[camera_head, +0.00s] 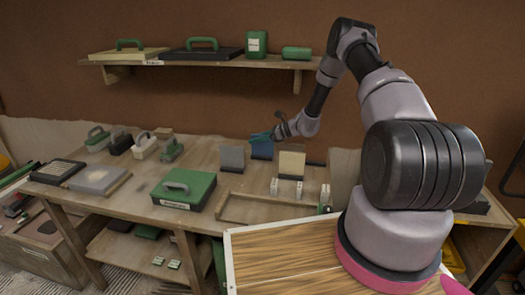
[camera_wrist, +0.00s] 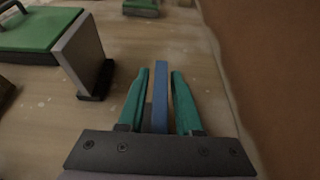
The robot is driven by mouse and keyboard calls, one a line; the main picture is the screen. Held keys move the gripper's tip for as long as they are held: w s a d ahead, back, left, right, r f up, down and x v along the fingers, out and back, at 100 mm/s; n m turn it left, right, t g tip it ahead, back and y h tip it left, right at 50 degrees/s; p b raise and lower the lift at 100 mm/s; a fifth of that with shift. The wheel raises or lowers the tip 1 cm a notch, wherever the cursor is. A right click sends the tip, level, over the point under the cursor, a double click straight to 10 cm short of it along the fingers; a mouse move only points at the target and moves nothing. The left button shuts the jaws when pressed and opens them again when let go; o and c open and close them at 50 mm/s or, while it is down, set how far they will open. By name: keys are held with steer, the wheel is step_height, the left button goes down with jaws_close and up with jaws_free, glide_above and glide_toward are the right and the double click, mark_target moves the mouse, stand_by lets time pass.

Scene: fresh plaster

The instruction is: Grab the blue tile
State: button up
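The blue tile (camera_head: 262,151) stands upright on the workbench, between a grey tile and a cream tile. My gripper (camera_head: 264,136) is at its upper edge, reaching in from the right. In the wrist view the blue tile (camera_wrist: 160,95) shows edge-on between the two green fingers of my gripper (camera_wrist: 160,74). The fingers are open, one on each side of the tile, with a narrow gap visible on both sides. The tile's lower part is hidden in the wrist view.
The grey tile (camera_head: 232,157) stands in a dark holder to the left; the cream tile (camera_head: 291,163) stands to the right. A green case (camera_head: 186,188) and several handled tools lie further left on the workbench (camera_head: 140,192). A brown wall (camera_wrist: 270,60) rises close behind.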

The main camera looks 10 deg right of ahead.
jaws_close()
steer(key=shift+r, duration=0.1)
stand_by(1.1)
